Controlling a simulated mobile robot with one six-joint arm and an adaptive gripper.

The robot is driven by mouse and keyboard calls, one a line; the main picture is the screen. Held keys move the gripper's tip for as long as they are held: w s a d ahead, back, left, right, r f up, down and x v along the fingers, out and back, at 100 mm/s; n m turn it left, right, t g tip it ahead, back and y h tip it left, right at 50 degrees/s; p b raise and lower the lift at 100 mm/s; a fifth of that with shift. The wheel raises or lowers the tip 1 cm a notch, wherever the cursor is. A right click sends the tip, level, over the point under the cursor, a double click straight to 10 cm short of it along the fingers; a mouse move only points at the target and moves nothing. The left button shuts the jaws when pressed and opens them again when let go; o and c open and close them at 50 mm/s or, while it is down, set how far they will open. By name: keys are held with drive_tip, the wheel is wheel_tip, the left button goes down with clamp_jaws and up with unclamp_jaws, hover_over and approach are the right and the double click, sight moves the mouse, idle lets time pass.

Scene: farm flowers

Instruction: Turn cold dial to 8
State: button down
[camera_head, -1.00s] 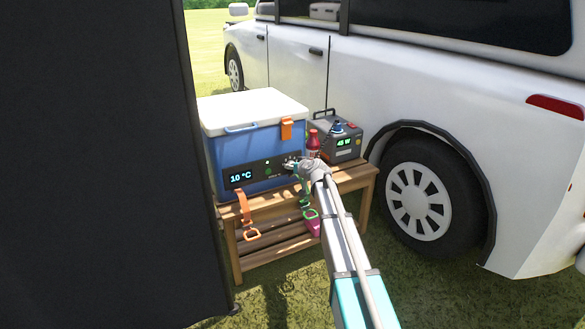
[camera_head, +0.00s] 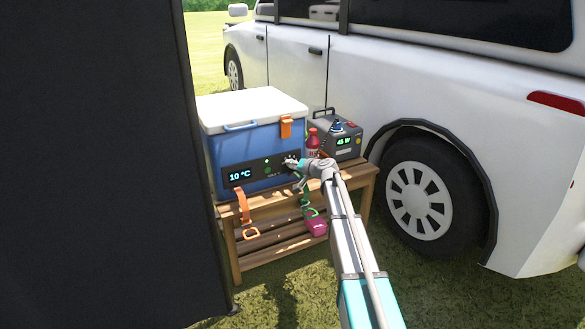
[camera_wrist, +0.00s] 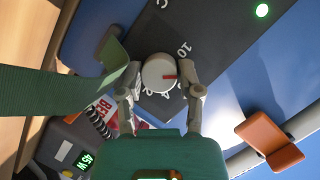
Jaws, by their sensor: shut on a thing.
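A "10" is printed on the panel near the dial; other marks close to the fingers are partly hidden. My gripper (camera_wrist: 160,80) has one finger on each side of the dial and is shut on it. In the head view my gripper (camera_head: 292,163) is at the right part of the panel and hides the dial. The blue cooler (camera_head: 212,160) has a white lid, and its display (camera_head: 240,175) reads 10 °C.
The cooler stands on a wooden bench (camera_head: 228,212) beside a white vehicle (camera_head: 300,75). A red bottle (camera_head: 312,141) and a grey power box (camera_head: 345,147) are close to the right. Orange and green straps hang in front. A dark panel fills the left.

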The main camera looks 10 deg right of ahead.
idle(0.3)
drive_tip(key=shift+c, duration=1.3)
unclamp_jaws()
drive_tip(key=shift+s, duration=0.1)
